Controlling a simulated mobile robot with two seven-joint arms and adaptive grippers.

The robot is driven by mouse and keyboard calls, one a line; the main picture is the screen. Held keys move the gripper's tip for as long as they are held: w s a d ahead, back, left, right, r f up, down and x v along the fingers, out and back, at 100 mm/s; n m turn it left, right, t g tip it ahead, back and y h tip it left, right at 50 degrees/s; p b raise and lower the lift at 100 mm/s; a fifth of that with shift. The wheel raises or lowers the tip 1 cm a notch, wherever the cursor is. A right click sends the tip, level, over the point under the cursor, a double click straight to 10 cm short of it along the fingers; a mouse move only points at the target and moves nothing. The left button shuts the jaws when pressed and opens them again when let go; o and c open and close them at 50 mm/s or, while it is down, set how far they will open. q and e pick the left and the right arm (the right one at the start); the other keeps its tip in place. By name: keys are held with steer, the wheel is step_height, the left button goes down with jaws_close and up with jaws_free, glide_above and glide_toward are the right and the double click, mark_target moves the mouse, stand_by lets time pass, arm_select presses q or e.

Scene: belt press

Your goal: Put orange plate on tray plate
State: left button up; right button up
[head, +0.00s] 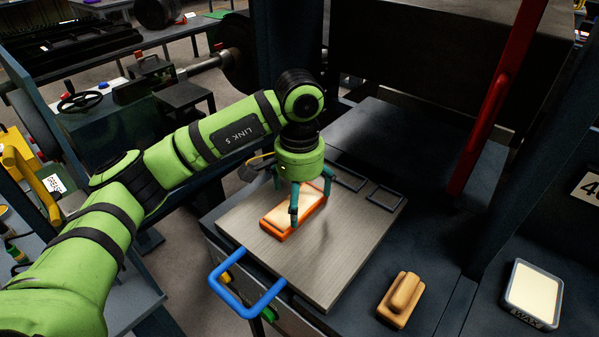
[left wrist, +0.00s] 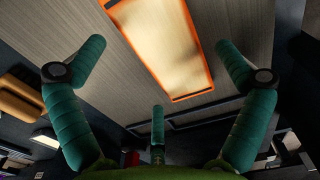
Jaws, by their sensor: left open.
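The orange plate (head: 284,217), with an orange rim and a pale tan top, lies on the grey metal tray plate (head: 340,245), toward its left side. It also shows in the left wrist view (left wrist: 168,45), running from the top edge to the middle. The tray plate has a blue handle (head: 248,300) at its front left. My left gripper (head: 297,215) points down over the orange plate with its fingers spread apart. In the left wrist view its fingers (left wrist: 160,70) stand around the plate with nothing between them. I cannot tell if a fingertip touches it. My right gripper is not seen.
A tan wooden block (head: 400,298) and a grey tray of pale wax (head: 533,293) stand on the dark surface to the right. Dark rectangular outlines (head: 384,197) mark the tray plate's far side. A red bar (head: 497,95) rises at the right.

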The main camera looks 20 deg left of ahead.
mark_target(300, 209)
arm_select(q)
step_height(300, 209, up, 10)
steer(key=b, duration=0.1)
stand_by(0.6)
